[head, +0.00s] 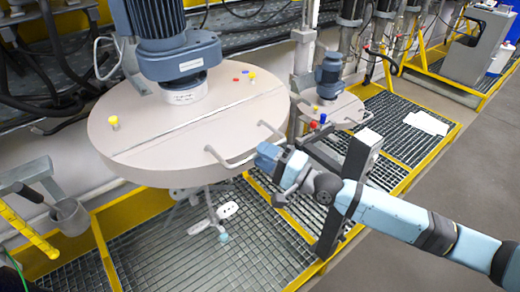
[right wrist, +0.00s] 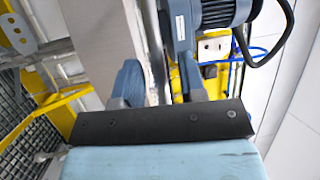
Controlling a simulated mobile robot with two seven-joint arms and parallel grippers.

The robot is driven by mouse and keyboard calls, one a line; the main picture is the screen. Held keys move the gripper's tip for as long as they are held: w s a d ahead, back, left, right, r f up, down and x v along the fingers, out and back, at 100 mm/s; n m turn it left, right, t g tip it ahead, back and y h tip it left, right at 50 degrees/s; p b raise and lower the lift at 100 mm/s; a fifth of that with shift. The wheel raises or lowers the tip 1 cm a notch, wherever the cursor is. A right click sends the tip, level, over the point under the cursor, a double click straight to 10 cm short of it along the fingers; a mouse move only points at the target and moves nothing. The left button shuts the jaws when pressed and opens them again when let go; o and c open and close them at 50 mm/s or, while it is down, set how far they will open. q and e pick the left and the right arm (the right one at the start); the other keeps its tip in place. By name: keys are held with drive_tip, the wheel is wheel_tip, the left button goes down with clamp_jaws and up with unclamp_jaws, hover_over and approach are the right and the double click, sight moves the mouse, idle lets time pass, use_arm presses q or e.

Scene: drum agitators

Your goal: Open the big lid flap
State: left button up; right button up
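The big lid (head: 190,125) is a round beige disc with a blue motor (head: 170,45) on top. A straight seam crosses it; the front flap (head: 195,155) lies flat, level with the rest. Two bar handles stick out at its right rim, a front one (head: 230,161) and a rear one (head: 272,131). My right gripper (head: 268,155) is at the rim between these handles, close to the front one; contact cannot be told. In the right wrist view its fingers (right wrist: 158,80) stand apart, with the beige lid edge (right wrist: 95,40) beside them. My left gripper is not in view.
A smaller round lid (head: 340,108) with its own blue motor (head: 329,76) stands behind my right arm. Yellow-edged grating (head: 260,250) runs below the lids. A grey cup-like holder (head: 68,213) and a yellow striped bar (head: 25,232) are at the left. Open floor lies at right.

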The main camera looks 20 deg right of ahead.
drive_tip(key=shift+w+a+r, duration=0.1)
drive_tip(key=shift+w+a, duration=0.4)
drive_tip(key=shift+w, duration=0.05)
clamp_jaws()
